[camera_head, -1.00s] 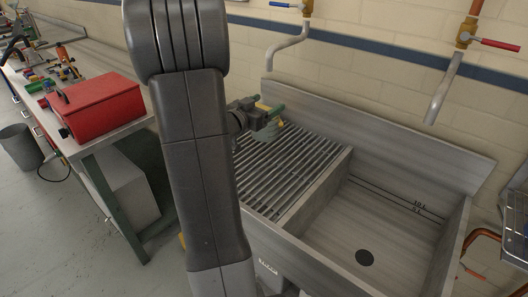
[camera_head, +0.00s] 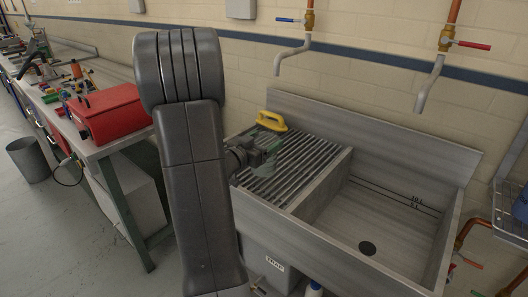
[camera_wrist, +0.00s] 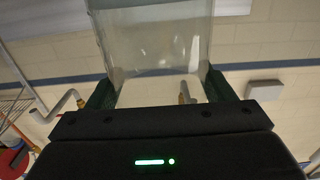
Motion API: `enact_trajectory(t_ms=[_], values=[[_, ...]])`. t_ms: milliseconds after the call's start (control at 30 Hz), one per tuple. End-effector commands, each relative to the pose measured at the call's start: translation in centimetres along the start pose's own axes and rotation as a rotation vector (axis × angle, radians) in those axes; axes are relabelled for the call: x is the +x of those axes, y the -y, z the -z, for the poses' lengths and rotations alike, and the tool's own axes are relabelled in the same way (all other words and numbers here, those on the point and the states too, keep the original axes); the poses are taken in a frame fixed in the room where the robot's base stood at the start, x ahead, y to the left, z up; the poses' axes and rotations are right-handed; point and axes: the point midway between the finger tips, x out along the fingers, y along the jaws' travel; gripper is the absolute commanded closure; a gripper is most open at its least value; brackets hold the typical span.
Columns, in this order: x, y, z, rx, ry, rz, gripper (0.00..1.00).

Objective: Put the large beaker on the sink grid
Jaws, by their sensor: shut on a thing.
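The large beaker (camera_wrist: 155,40) is clear glass and fills the upper middle of the wrist view. My gripper (camera_wrist: 160,92) is shut on it, with one dark green finger on each side. In the head view my gripper (camera_head: 268,150) shows just right of my arm, in front of the sink grid. The beaker is hard to make out there. The sink grid (camera_head: 305,160) is a set of grey metal bars left of the basin. My arm hides its left part. I cannot tell whether the beaker touches the bars.
A yellow-handled object (camera_head: 272,120) stands at the back left of the grid. The sink basin (camera_head: 375,215) is empty, right of the grid. Taps (camera_head: 297,50) hang from the wall above. A bench with a red box (camera_head: 108,112) stands left.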

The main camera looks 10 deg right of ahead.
Motion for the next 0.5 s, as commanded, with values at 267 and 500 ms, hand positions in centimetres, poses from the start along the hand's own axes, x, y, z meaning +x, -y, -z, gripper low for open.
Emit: enact_trajectory(t_ms=[267, 500], values=[[0.0, 0.0, -3.2, -0.001, 0.0, 0.0, 0.77], [0.0, 0.0, -3.2, 0.001, -0.001, 0.0, 0.77]])
